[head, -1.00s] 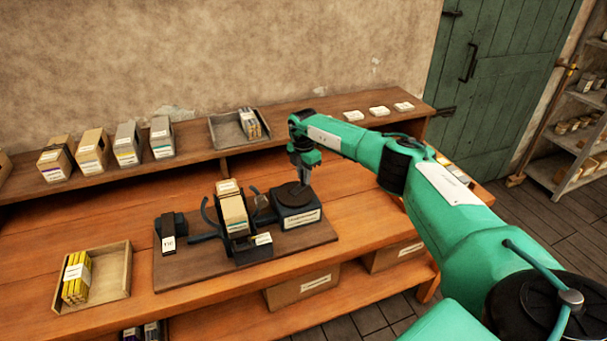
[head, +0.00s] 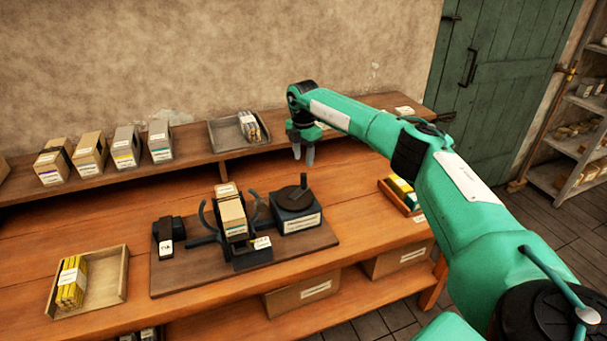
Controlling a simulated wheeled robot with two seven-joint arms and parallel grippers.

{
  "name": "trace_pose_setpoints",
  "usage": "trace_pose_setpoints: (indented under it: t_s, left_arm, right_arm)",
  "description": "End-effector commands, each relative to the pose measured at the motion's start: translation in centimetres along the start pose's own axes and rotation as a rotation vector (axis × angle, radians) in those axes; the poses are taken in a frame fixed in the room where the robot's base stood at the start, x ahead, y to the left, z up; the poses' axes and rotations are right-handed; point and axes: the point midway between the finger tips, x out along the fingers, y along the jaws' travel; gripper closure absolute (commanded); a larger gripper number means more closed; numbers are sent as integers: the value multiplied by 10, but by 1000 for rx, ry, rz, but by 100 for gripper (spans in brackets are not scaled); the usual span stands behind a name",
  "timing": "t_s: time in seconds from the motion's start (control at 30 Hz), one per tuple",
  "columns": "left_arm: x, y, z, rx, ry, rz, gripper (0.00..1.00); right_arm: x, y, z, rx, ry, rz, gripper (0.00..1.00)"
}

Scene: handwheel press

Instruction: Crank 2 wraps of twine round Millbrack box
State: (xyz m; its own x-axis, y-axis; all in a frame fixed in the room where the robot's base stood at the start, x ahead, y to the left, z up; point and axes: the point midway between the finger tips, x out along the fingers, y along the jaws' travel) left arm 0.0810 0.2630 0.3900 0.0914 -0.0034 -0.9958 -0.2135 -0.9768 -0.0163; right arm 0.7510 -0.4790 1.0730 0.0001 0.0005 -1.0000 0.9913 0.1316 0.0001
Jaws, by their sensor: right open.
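The press stands on a dark board (head: 185,281) on the bench. A tan box (head: 232,214) with a white label sits upright in its dark cradle, between curved arms; I cannot read its label well. To its right is a dark block with a round black crank disc (head: 290,199) on top and an upright knob at the disc's far right side. My right gripper (head: 303,155) is open and empty, pointing down above and behind the disc, apart from it. My left gripper is not in view. I cannot make out twine on the box.
Several boxes (head: 88,155) line the raised back shelf, with a grey tray (head: 226,135) beside them. A wooden tray (head: 110,275) with yellow packs lies at front left. A small black labelled device (head: 168,237) stands on the board's left. Another tray (head: 398,196) sits right, near my arm.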

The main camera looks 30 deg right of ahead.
Motion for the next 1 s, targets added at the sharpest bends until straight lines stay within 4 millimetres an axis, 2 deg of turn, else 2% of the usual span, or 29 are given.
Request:
trace_pose_setpoints:
  t_s: [0.13, 0.33, 1.0]
  left_arm:
    - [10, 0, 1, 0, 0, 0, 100]
    - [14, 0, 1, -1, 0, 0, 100]
    - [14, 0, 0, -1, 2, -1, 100]
  right_arm:
    - [-27, 0, 0, 1, 0, 3, 59]
    - [-48, 0, 0, 1, 0, 1, 59]
    - [-50, 0, 0, 1, 0, -1, 59]
